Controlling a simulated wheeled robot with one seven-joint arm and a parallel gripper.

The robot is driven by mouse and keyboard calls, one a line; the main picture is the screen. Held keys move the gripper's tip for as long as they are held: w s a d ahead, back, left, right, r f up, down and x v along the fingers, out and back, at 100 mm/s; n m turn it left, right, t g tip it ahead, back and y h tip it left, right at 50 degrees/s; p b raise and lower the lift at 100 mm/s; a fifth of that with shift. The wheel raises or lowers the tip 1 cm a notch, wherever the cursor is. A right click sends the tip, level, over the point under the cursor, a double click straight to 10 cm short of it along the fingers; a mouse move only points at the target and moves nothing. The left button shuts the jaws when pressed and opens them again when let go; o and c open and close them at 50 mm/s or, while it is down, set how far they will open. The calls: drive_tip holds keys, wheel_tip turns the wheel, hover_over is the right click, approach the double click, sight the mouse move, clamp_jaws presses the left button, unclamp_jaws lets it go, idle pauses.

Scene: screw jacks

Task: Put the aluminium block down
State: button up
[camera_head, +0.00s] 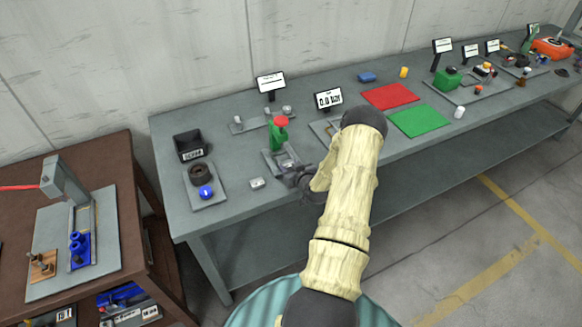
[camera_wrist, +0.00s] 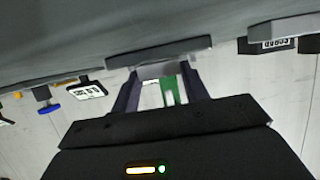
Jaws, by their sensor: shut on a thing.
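My gripper (camera_head: 290,178) is low over the front of the grey bench, just before the plate with the green jack. In the wrist view my gripper (camera_wrist: 161,78) has its two dark fingers shut on a plain grey piece, which I take to be the aluminium block (camera_wrist: 162,70). In the head view my fingers mostly hide the held block. The green jack (camera_head: 279,133) with its red top stands just beyond; its green body (camera_wrist: 173,90) shows between the fingers. Whether the block touches the bench cannot be told.
A small silver block (camera_head: 257,183) lies on the bench left of my gripper. A plate with a dark ring and blue ball (camera_head: 206,192) and a black bin (camera_head: 189,145) stand further left. Red (camera_head: 390,96) and green (camera_head: 420,121) mats lie right. Bare bench shows along the front edge.

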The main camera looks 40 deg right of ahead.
drive_tip(key=shift+w, duration=0.1)
drive_tip(key=shift+a+f, duration=0.1)
drive_tip(key=shift+f, duration=0.1)
drive_tip(key=o, duration=1.1)
drive_tip(key=shift+r, duration=0.1)
drive_tip(key=shift+r, duration=0.2)
drive_tip(key=b+v, duration=0.3)
drive_tip(key=v, duration=0.9)
drive_tip(key=shift+f, duration=0.15)
